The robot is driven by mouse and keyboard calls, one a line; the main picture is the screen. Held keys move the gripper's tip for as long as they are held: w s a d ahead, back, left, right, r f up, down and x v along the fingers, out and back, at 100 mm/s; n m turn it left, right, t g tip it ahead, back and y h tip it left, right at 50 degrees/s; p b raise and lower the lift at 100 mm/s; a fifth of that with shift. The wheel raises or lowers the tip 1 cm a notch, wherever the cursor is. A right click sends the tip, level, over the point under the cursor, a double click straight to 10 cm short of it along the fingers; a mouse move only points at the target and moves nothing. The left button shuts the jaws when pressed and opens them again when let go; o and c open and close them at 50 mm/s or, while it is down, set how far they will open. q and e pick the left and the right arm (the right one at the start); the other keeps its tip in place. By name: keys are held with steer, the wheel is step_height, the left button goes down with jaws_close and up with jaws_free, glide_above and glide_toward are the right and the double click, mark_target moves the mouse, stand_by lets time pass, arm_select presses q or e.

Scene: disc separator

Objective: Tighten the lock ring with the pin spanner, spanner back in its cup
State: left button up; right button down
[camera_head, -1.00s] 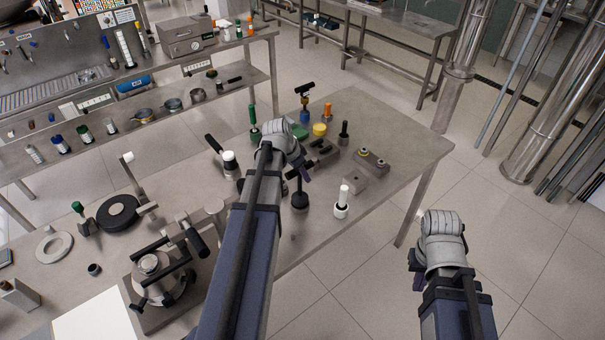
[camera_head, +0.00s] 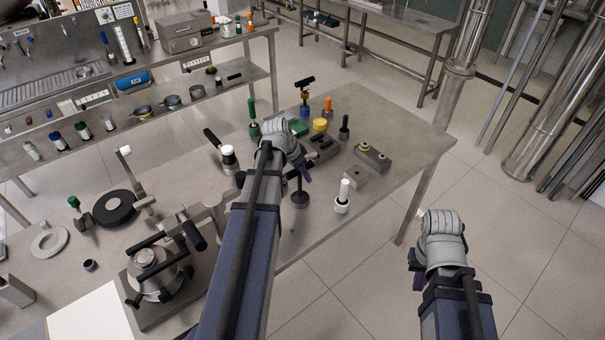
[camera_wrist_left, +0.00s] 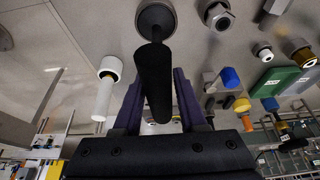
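A black-handled tool (camera_wrist_left: 154,85) stands in a round dark cup (camera_head: 300,197) on the table; I cannot make out its working end. My left gripper (camera_head: 306,175) is at this tool. In the left wrist view the two purple fingers (camera_wrist_left: 157,100) stand apart, one on each side of the black handle, with slight gaps beside it. The clamped device (camera_head: 158,273) with black handles stands at the lower left on a dark base; its lock ring cannot be picked out clearly. My right gripper (camera_head: 415,272) hangs over the floor, away from the table, its fingers mostly hidden.
Several coloured-handled tools and a grey block (camera_head: 372,157) stand behind. A black disc (camera_head: 113,208) and a pale ring (camera_head: 49,241) lie at left. The table's right end (camera_head: 420,150) is clear.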

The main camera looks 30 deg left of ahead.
arm_select(q)
steer(key=o, duration=0.3)
steer(key=shift+o, duration=0.2)
steer(key=shift+s, duration=0.1)
steer(key=p+v, duration=0.7)
steer(key=shift+s+r, duration=0.15)
steer(key=shift+r, duration=0.2)
steer(key=shift+r, duration=0.1)
step_height(320, 180, up, 4)
steer(key=p, duration=0.4)
